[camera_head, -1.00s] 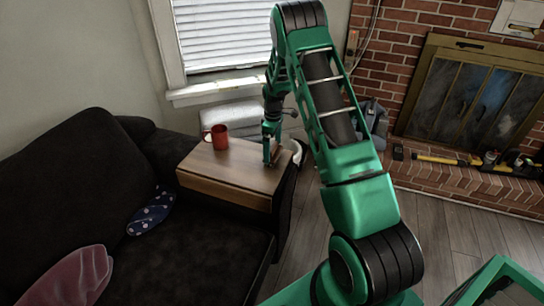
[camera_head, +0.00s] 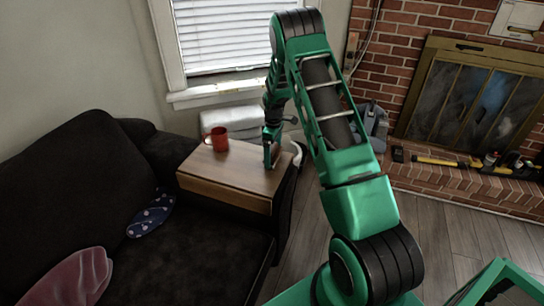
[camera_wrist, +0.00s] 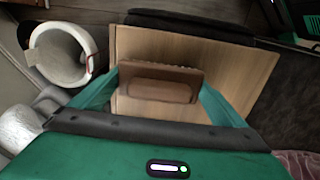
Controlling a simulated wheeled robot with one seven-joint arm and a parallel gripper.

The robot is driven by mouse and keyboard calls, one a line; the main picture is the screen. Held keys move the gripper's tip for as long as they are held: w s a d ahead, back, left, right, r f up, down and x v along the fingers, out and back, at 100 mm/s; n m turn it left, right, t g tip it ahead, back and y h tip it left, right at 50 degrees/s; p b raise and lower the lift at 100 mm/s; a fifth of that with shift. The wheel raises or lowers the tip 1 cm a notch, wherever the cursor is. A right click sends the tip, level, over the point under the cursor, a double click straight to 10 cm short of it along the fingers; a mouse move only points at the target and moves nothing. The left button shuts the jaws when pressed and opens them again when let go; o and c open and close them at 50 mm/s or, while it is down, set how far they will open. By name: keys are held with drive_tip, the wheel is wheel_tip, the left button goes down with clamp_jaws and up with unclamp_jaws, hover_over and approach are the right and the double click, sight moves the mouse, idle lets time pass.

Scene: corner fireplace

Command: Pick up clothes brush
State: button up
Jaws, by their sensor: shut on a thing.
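The clothes brush (camera_wrist: 160,82) is a brown wooden block with a rounded raised panel. In the wrist view it sits between the green fingers of my gripper (camera_wrist: 160,88), which are shut on it. In the head view my gripper (camera_head: 271,153) is over the right side of the wooden armrest tray (camera_head: 225,185). The brush is mostly hidden by the fingers there. The tray's pale wood (camera_wrist: 235,65) shows behind the brush in the wrist view. I cannot tell whether the brush touches the tray.
A red mug (camera_head: 217,139) stands on the tray, left of my gripper. A white round container (camera_wrist: 62,55) is beside the tray. A brick fireplace (camera_head: 400,50) is at right.

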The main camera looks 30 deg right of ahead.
sight(273, 147)
drive_tip(key=shift+r, duration=0.55)
wheel_tip(273, 147, up, 3)
drive_tip(key=shift+f, duration=0.2)
drive_tip(key=w+a+r, duration=0.2)
drive_tip(key=a+r, duration=0.4)
drive_tip(key=a, duration=0.5)
drive_tip(key=shift+a+r, duration=0.25)
drive_tip(key=shift+r, duration=0.15)
drive_tip(key=shift+o, duration=0.8)
drive_tip(key=shift+s, duration=0.1)
